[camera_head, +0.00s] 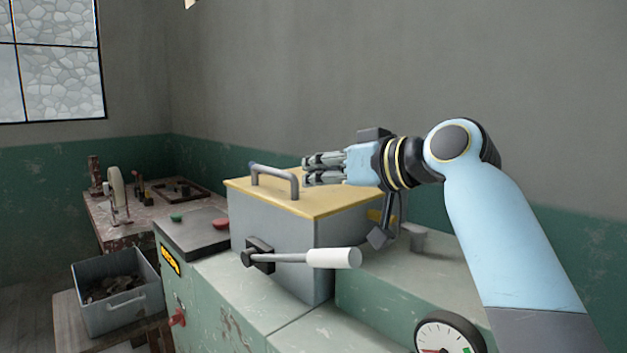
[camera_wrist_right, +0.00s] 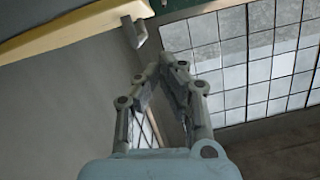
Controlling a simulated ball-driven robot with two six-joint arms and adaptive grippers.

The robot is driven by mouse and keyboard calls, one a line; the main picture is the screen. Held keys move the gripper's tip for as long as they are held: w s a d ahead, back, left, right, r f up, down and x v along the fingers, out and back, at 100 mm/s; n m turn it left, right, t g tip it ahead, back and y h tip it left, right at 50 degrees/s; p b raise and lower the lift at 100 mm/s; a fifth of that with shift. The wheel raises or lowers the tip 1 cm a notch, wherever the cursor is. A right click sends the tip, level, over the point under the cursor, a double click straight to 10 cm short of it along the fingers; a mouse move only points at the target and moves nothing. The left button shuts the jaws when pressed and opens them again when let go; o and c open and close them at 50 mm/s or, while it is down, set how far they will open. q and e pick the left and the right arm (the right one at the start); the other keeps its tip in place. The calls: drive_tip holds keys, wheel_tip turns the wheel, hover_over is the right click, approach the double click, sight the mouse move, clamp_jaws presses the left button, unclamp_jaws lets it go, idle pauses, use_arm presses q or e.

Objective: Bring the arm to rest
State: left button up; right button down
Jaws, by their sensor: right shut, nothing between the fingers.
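My right arm (camera_head: 510,235) comes in from the right in the head view. My right gripper (camera_head: 306,170) points left above the yellow lid of a grey box, close to the lid's grey handle (camera_head: 275,174). I cannot tell whether it touches the handle. In the wrist view the right gripper (camera_wrist_right: 161,68) has its fingertips together with nothing between them. My left gripper is not in view.
The grey box (camera_head: 270,238) with its yellow lid (camera_head: 335,206) stands on a green machine (camera_head: 215,305). A white-gripped lever (camera_head: 333,258) sticks out in front. A grey bin (camera_head: 120,312) of dark scraps stands at lower left. A dial gauge (camera_head: 447,338) is at the bottom.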

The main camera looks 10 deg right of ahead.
drive_tip(key=s+f+v, duration=0.1)
drive_tip(key=f+v, duration=0.1)
drive_tip(key=v, duration=0.7)
drive_tip(key=s+d+f+m+g+h, duration=0.1)
drive_tip(key=s+d+f+g+h, duration=0.1)
drive_tip(key=s+f, duration=0.35)
drive_tip(key=s+d+f+m+g+h, duration=0.1)
drive_tip(key=s+d+f+h, duration=0.15)
drive_tip(key=f, duration=0.65)
drive_tip(key=s+d+f+m+g+h+b, duration=0.1)
drive_tip(key=s+d+f+g+h, duration=0.25)
drive_tip(key=s+f, duration=0.5)
drive_tip(key=s+d+f+m+g+h, duration=0.1)
drive_tip(key=s+d+f+g+h, duration=0.25)
drive_tip(key=s, duration=0.85)
wheel_tip(320, 180, down, 30)
drive_tip(key=s+d+y+b, duration=0.2)
drive_tip(key=s+d, duration=0.1)
drive_tip(key=s+f+g+b, duration=0.1)
drive_tip(key=s+f+b, duration=0.1)
drive_tip(key=s+f, duration=1.5)
drive_tip(key=shift+s+d+g, duration=0.15)
drive_tip(key=shift+d+g, duration=0.15)
drive_tip(key=shift+d, duration=0.1)
drive_tip(key=shift+f, duration=0.1)
